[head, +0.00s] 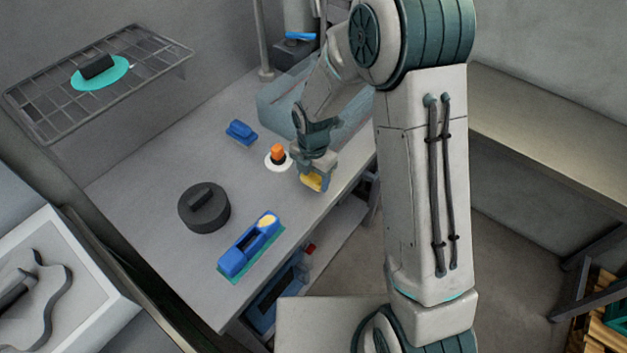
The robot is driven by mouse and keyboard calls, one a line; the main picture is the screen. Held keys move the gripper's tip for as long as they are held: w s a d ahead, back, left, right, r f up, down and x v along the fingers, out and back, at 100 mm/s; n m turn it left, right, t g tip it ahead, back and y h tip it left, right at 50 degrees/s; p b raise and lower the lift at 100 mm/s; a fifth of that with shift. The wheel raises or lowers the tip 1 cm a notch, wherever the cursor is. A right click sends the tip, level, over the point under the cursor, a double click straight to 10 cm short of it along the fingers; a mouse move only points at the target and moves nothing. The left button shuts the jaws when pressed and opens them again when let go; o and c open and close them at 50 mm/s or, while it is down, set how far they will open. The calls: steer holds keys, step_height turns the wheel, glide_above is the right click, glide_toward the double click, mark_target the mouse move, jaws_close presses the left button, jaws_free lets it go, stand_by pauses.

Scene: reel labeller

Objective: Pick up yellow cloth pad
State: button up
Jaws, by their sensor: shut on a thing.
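The yellow cloth pad (313,182) is between the fingertips of my gripper (316,173), near the front edge of the grey table. My gripper points down and is shut on the pad. The fingers hide the pad's upper part. I cannot tell whether the pad's underside touches the table or hangs just above it.
An orange-topped knob on a white disc (278,157) stands close left of my gripper. A blue block (241,132), a dark round lidded thing (204,208) and a blue tool on a green mat (249,245) are on the table (160,170). A translucent blue bin (290,100) stands behind.

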steer(key=shift+w+r, duration=0.1)
steer(key=shift+r, duration=0.8)
steer(key=s+d+r+b, duration=0.2)
steer(key=s+d+r, duration=0.2)
steer(key=d+r, duration=0.3)
steer(key=d, duration=0.4)
steer(key=shift+w, duration=0.1)
